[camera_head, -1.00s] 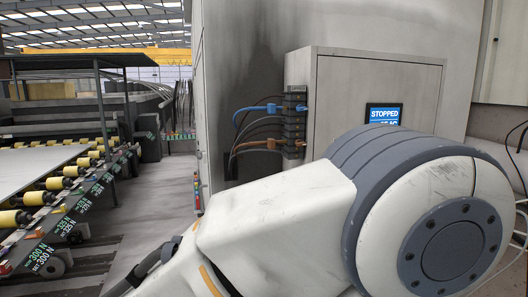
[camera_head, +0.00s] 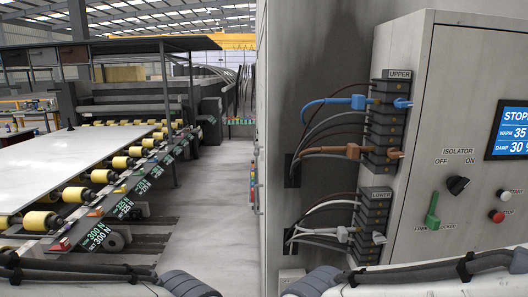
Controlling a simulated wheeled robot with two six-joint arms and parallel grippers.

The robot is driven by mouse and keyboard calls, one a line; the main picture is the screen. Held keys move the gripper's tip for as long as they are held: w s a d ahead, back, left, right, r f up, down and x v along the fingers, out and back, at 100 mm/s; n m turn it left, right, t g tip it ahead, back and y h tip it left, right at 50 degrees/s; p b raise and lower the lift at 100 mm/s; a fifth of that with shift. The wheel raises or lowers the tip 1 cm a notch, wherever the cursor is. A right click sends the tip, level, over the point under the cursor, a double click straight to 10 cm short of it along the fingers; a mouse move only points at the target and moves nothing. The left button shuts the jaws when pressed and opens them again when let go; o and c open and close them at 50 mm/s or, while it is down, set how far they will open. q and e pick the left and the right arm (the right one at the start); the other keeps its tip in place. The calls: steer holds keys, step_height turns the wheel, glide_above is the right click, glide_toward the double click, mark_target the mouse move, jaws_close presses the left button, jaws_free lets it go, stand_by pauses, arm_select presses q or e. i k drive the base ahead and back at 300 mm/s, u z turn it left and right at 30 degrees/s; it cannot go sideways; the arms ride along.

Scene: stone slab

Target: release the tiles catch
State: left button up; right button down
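No part in view is clearly marked as the tiles catch. On the front of the grey control cabinet (camera_head: 455,120) at the right, a green lever (camera_head: 432,212) stands upright, tilted slightly, above a label reading FREE and what looks like LOCKED. The cabinet's left side carries dark connector blocks labelled UPPER and LOWER. Parts of my arms cross the bottom edge of the picture; neither gripper shows.
The cabinet also has a black isolator knob (camera_head: 458,186), a white START button (camera_head: 504,196), a red STOP button (camera_head: 497,216) and a cut-off blue screen (camera_head: 508,130). At left, a pale slab (camera_head: 70,155) lies on a line of yellow rollers (camera_head: 74,194). Floor between is clear.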

mark_target(256, 153)
steer(key=u, duration=0.65)
steer(key=i, duration=0.6)
steer(key=u, duration=0.75)
steer(key=i, duration=0.75)
steer(key=z, duration=0.85)
steer(key=i, duration=0.5)
steer(key=z, duration=0.6)
